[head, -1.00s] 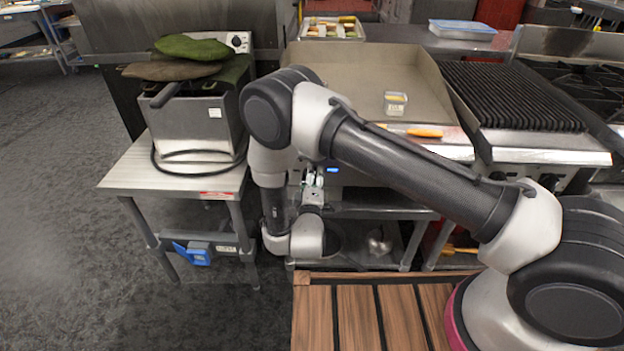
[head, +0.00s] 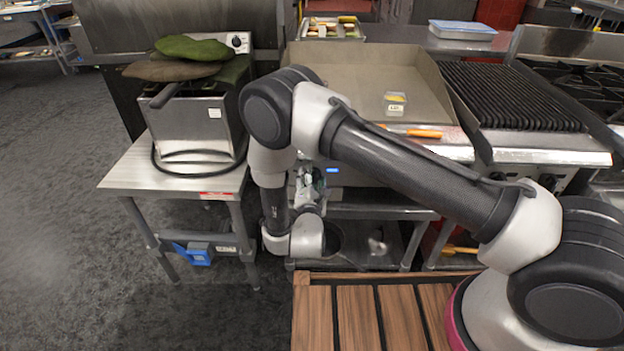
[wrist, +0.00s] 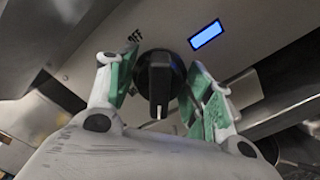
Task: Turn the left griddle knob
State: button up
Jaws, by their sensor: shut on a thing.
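The griddle (head: 345,75) stands beyond my arm in the head view. In the wrist view its black left knob (wrist: 160,82) sits on the steel front panel, with a white mark at its lower end. An "OFF" label is at its upper left. My gripper (wrist: 158,76) has its green-padded fingers on both sides of the knob and is shut on it. In the head view my gripper (head: 311,184) is at the griddle's front, and my arm hides the knob.
A lit blue display (wrist: 206,35) is beside the knob. A fryer (head: 195,125) with cloths on top stands on a steel table at left. A small container (head: 395,103) and an orange-handled tool (head: 424,133) lie on the griddle. A slatted wooden surface (head: 358,315) is in front.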

jog(key=shift+s+f+n, duration=0.1)
jog(key=shift+n, duration=1.5)
jog(key=o, duration=0.7)
jog(key=shift+s, duration=0.1)
jog(key=s, duration=0.7)
jog(key=shift+s+a, duration=0.15)
